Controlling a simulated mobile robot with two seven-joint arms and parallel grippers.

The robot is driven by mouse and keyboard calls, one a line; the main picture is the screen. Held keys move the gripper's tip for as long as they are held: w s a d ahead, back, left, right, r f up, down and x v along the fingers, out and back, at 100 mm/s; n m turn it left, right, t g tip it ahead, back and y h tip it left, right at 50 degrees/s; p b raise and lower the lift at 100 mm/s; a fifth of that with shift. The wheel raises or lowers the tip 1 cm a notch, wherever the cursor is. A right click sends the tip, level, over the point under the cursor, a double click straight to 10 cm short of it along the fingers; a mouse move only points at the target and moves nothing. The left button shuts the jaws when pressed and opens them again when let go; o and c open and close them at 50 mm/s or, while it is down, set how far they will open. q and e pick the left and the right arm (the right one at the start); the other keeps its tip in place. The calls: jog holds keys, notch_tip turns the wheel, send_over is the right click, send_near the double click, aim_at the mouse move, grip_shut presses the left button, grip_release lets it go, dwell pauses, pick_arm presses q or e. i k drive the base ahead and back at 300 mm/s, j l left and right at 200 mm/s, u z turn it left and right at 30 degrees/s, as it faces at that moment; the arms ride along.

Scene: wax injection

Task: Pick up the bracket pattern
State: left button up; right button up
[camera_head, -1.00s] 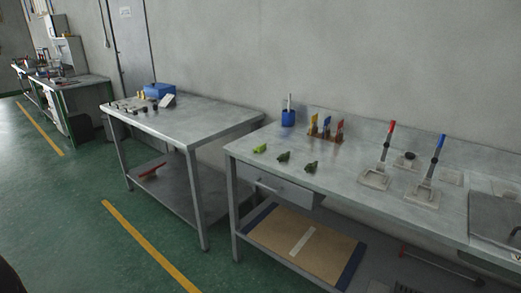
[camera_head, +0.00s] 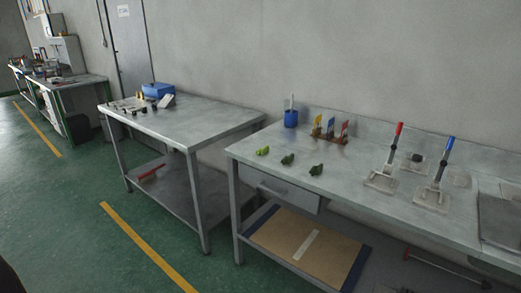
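Three small green patterns lie in a row near the left end of the right metal table (camera_head: 350,190). The left one (camera_head: 263,151) is bright green, the middle one (camera_head: 287,159) and the right one (camera_head: 317,170) are darker green. They are too small for me to tell which is the bracket pattern. Neither of my grippers shows in the view.
A blue cup (camera_head: 291,118) and a rack of coloured tools (camera_head: 329,129) stand behind the patterns. Red-handled (camera_head: 397,140) and blue-handled (camera_head: 443,160) lever devices stand to the right. Another metal table (camera_head: 215,120) stands left, with green floor in front.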

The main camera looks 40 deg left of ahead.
aim_at(265, 150)
jog(key=i+j, duration=0.1)
jog(key=j, duration=0.45)
jog(key=i+j, duration=0.15)
jog(key=j, duration=0.4)
jog(key=i+j, duration=0.1)
jog(key=j, duration=0.45)
jog(key=i+j, duration=0.15)
jog(key=j, duration=0.4)
jog(key=i+j, duration=0.1)
jog(key=j, duration=0.4)
jog(key=i+j+z, duration=0.1)
jog(key=j, duration=0.45)
jog(key=i+j, duration=0.1)
jog(key=j, duration=0.45)
jog(key=i+j, duration=0.1)
jog(key=j, duration=0.45)
